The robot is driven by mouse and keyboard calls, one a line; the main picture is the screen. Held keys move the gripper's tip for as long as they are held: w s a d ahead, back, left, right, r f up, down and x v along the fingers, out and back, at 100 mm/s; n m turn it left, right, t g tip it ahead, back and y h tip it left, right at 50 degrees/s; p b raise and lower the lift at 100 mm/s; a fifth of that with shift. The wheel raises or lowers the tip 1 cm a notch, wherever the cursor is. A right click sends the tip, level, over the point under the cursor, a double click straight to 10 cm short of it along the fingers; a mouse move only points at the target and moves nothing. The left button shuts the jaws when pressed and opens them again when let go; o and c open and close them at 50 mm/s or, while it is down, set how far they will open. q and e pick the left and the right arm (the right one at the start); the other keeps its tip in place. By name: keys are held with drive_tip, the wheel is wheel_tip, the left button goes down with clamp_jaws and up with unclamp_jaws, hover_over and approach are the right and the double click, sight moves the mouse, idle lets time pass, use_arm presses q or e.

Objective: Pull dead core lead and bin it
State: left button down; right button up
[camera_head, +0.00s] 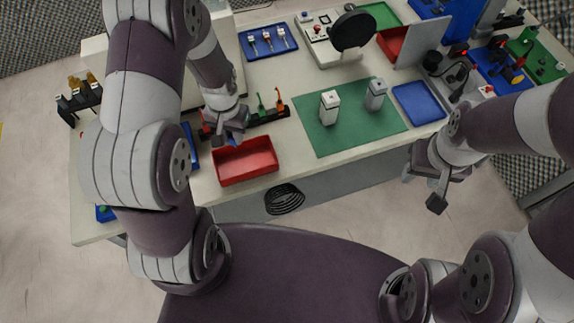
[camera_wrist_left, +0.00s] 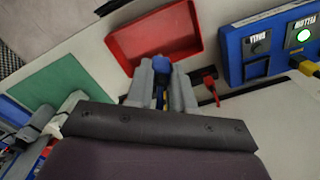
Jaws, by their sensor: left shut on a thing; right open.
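My left gripper (camera_head: 228,134) is shut on a blue-ended lead, which shows as a blue plug (camera_wrist_left: 160,64) between the fingers in the left wrist view (camera_wrist_left: 161,82). A bit of yellow shows below the blue; the rest of the lead is hidden. The gripper is at the back left edge of a red open bin (camera_head: 248,179). The bin also shows ahead of the fingers in the left wrist view (camera_wrist_left: 190,28) and looks empty. My right gripper (camera_head: 437,190) is open and empty, off the table's front edge.
A dark rack (camera_head: 266,116) with a green and an orange-red lead stands behind the bin. A blue meter box (camera_wrist_left: 232,58) is close by in the left wrist view. A green mat (camera_head: 330,143) with two white-grey blocks lies right of the bin.

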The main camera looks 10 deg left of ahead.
use_arm(q)
drive_tip(key=shift+w+f, duration=0.2)
drive_tip(key=shift+w, duration=0.25)
wheel_tip(320, 180, down, 6)
drive_tip(key=a+b, duration=0.1)
drive_tip(key=b, duration=0.4)
drive_tip(key=shift+w+a, duration=0.2)
drive_tip(key=c, duration=1.1)
unclamp_jaws()
drive_tip(key=shift+o, duration=1)
drive_tip(key=shift+d, duration=0.15)
use_arm(e)
drive_tip(key=f, duration=0.2)
drive_tip(key=a+f, duration=0.1)
drive_tip(key=f, duration=0.2)
drive_tip(key=shift+w+a+f, duration=0.1)
drive_tip(key=shift+f, duration=0.1)
use_arm(q)
drive_tip(key=shift+r+b, duration=0.1)
drive_tip(key=shift+b, duration=0.2)
